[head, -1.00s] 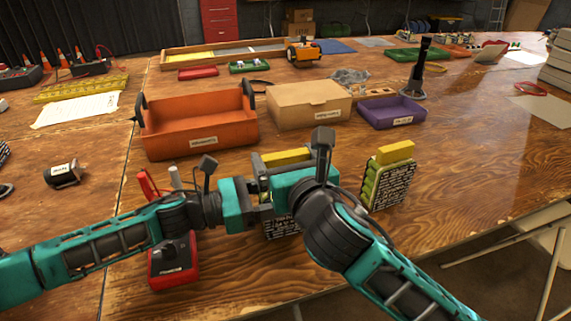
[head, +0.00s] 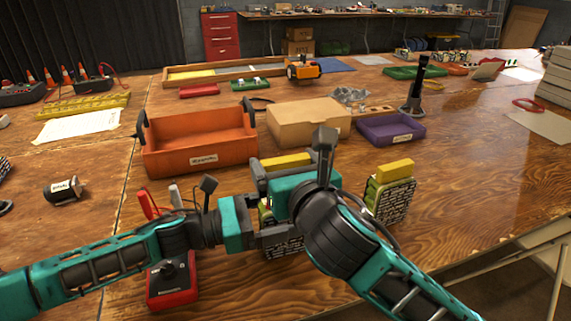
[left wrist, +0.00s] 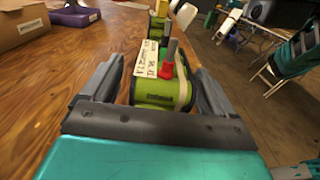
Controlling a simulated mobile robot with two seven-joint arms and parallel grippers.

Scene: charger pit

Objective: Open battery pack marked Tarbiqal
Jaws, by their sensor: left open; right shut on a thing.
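My right gripper (head: 265,175) is shut on a yellow cover (head: 290,160), held above the middle battery pack (head: 283,246). In the left wrist view this pack (left wrist: 158,94) is green with a pale band, and a red post and a grey post stand bare on top. My left gripper (left wrist: 162,80) is open, its fingers on either side of the pack; I cannot tell whether they touch it. A second battery pack (head: 392,202), with its yellow cover (head: 395,170) on, stands upright to the right. I cannot read either name.
A red charger box (head: 172,282) stands beneath my left arm. Behind the packs are an orange bin (head: 200,142), a cardboard box (head: 308,122) and a purple tray (head: 390,131). The wood right of the second pack is clear.

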